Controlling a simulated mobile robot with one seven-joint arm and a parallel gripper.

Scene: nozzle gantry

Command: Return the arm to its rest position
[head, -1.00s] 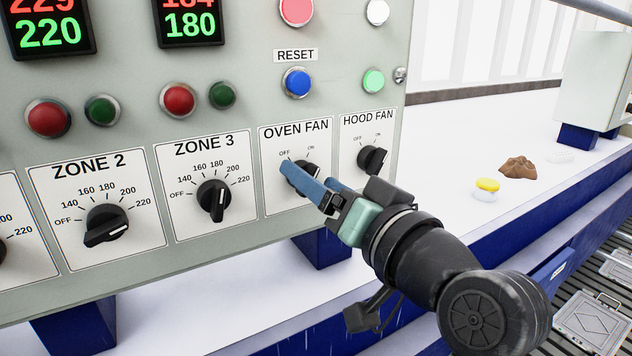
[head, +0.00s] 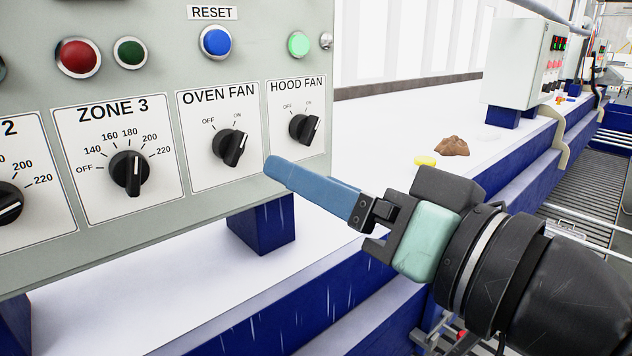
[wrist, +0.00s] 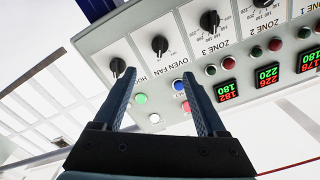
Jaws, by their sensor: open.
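My gripper (head: 276,168) is in front of the control panel (head: 215,195), at its lower edge in the head view. Its blue fingers appear below the oven fan knob (head: 230,147) and the hood fan knob (head: 304,129), apart from both. In the wrist view my gripper (wrist: 158,82) has its two fingers spread, with nothing between them. The white marks on both fan knobs lie to the upper right, on the ON side. My arm extends to the lower right of the head view.
The zone 3 knob (head: 130,174) and a blue reset button (head: 215,41) are on the panel. A lit green button (head: 299,45) is above the hood fan label. A brown lump (head: 452,146) and a yellow-topped item (head: 425,161) lie on the white surface behind my gripper.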

